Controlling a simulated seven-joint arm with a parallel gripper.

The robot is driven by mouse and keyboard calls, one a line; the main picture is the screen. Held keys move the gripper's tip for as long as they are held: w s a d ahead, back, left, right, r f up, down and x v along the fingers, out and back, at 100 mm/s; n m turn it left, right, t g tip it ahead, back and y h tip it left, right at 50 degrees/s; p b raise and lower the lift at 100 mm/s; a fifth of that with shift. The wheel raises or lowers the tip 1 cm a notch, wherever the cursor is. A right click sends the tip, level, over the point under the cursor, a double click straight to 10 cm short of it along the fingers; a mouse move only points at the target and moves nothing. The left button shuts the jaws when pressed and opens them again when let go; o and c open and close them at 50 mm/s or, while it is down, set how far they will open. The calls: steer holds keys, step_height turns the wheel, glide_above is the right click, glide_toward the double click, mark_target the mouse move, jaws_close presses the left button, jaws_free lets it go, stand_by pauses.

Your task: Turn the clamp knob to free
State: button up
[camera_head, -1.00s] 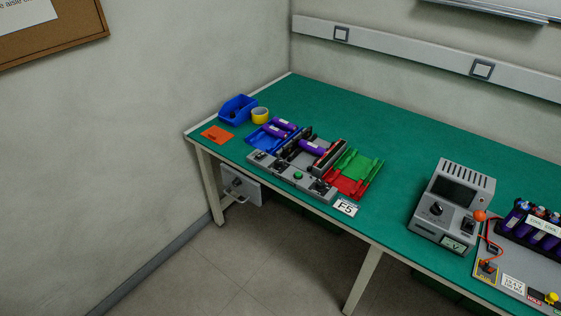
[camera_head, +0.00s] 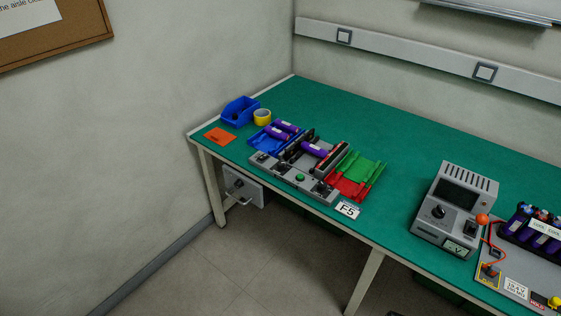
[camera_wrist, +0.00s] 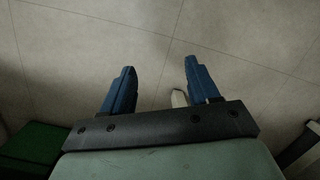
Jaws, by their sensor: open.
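The clamp fixture (camera_head: 294,178) is a grey unit with black knobs and a green button along its front edge, near the left end of the green bench. A black knob (camera_head: 321,187) sits at its right front corner, and another black knob (camera_head: 261,157) at its left front. I cannot tell which is the clamp knob or read its setting. A purple cell (camera_head: 313,149) lies in the fixture. My gripper (camera_wrist: 155,75) shows only in the wrist view, with two blue fingers apart and nothing between them, above the bare floor.
Blue trays (camera_head: 272,139) with purple cells and a red and green tray (camera_head: 361,171) flank the fixture. A grey meter box (camera_head: 455,209) and a rack of purple cells (camera_head: 533,229) stand to the right. The green bench top (camera_head: 400,145) is clear behind them.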

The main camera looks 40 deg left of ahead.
steer(key=w+a+r+n+t+y, duration=0.25)
steer(key=w+a, duration=0.25)
steer(key=a, duration=0.7)
steer(key=w+a+r+n+t+y, duration=0.1)
steer(key=w+a+r+n+t, duration=0.3)
steer(key=a, duration=0.8)
steer(key=w+a+r+n+g+y, duration=0.15)
steer(key=w+a, duration=0.45)
steer(key=a, duration=0.6)
steer(key=s+a+r+n+t+y, duration=0.1)
steer(key=s+a+r+n+y, duration=0.15)
steer(key=a+r, duration=0.75)
steer(key=s+a+r+n+y, duration=0.15)
steer(key=s+a+r, duration=0.25)
steer(key=a, duration=1.2)
steer(key=s+a+r+n+t+y, duration=0.15)
steer(key=s+a+r, duration=0.4)
steer(key=a, duration=0.75)
step_height(320, 180, up, 26)
steer(key=m+g+h, duration=0.6)
steer(key=m+h, duration=0.4)
steer(key=m, duration=1.1)
glide_above(280, 163)
steer(key=shift+t, duration=0.25)
step_height(280, 163, down, 13)
steer(key=shift+f, duration=0.15)
